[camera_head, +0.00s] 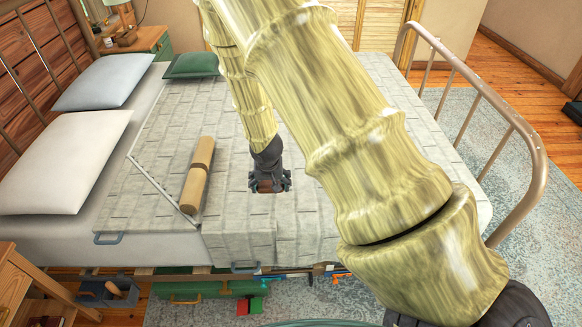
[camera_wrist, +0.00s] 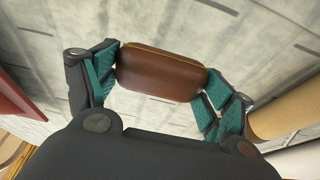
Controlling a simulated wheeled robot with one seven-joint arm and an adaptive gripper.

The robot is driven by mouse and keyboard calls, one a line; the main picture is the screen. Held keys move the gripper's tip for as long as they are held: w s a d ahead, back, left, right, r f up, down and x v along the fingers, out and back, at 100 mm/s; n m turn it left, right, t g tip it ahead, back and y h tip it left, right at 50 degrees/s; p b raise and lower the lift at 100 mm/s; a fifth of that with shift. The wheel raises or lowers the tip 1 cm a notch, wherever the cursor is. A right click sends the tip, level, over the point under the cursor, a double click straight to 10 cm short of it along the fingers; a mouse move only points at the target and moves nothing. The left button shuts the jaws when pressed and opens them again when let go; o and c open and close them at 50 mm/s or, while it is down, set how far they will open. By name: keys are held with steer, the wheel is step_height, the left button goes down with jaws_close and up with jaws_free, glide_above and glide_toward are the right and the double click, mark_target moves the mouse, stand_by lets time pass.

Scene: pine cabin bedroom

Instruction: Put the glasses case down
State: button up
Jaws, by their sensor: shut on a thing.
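The brown glasses case (camera_wrist: 160,75) is held crosswise between the two teal-padded fingers of my gripper (camera_wrist: 158,82) in the wrist view. In the head view my gripper (camera_head: 270,184) points down over the bed, shut on the case (camera_head: 268,186), which shows only partly between the fingers. The grey patterned bedspread (camera_head: 300,220) lies below it. I cannot tell whether the case touches the bedspread or is just above it.
A tan cylinder with a dark band (camera_head: 198,180) lies on the bed left of my gripper. Pillows (camera_head: 75,160) and a green cushion (camera_head: 192,65) lie toward the headboard. A metal footboard (camera_head: 500,105) bounds the right. The bedspread around my gripper looks clear.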

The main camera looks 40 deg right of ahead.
steer(key=w+d, duration=0.1)
steer(key=d, duration=0.1)
steer(key=w+d, duration=0.1)
steer(key=d, duration=0.2)
steer(key=w+d+p, duration=0.1)
steer(key=w+d, duration=0.1)
steer(key=d, duration=0.1)
steer(key=shift+w+d+f, duration=0.1)
steer(key=shift+d+f, duration=0.1)
steer(key=shift+f, duration=1.95)
steer(key=shift+f, duration=0.15)
steer(key=o, duration=1)
steer(key=shift+c, duration=0.2)
steer(key=v, duration=1.2)
